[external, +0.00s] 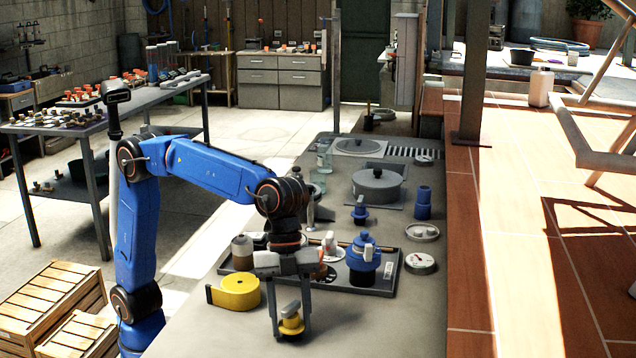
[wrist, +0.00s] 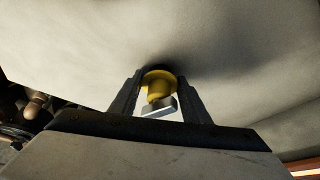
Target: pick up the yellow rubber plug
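The yellow rubber plug (external: 291,323) stands near the front of the grey counter, with a grey handle on top and a dark lower part. My gripper (external: 291,331) points down over it, with one finger on each side. In the wrist view the plug (wrist: 158,85) sits between the two fingertips of my gripper (wrist: 160,78), its yellow flange very close to both. I cannot tell whether the fingers press on it or leave a thin gap. The plug's underside is dark and shadowed, so its contact with the counter is unclear.
A yellow tape roll (external: 236,292) lies just left of my gripper. Behind is a dark tray (external: 372,288) with a blue valve-like part (external: 362,258). A round gauge (external: 420,263) and a grey lidded pot (external: 377,186) stand farther back. The counter's front right (external: 390,325) is clear.

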